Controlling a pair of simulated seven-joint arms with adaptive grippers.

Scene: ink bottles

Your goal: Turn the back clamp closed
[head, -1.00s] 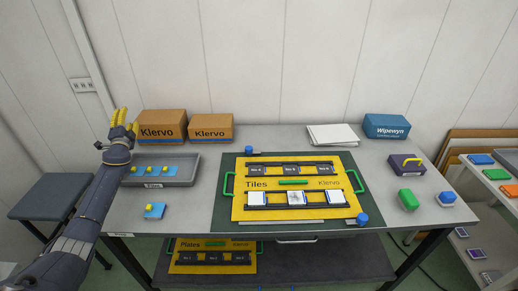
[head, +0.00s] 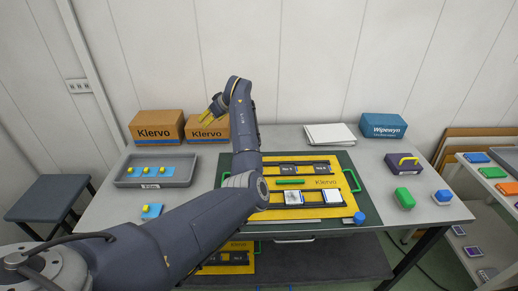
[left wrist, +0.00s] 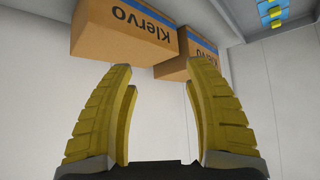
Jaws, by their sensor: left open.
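The yellow Tiles board (head: 325,181) lies on a dark green mat (head: 350,178) in the middle of the table. A blue clamp knob (head: 360,217) sits at its front right corner. The back clamp at the back left corner is hidden behind my left arm. My left gripper (head: 207,115) is raised in front of the right Klervo box, back left of the board. Its yellow fingers are open and empty in the left wrist view (left wrist: 163,80). My right gripper is not in view.
Two cardboard Klervo boxes (head: 157,126) stand at the back left. A grey tray (head: 125,182) with blue tiles lies at left. White papers (head: 330,134), a blue Wipewyn box (head: 384,126) and a green block (head: 404,198) are at right.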

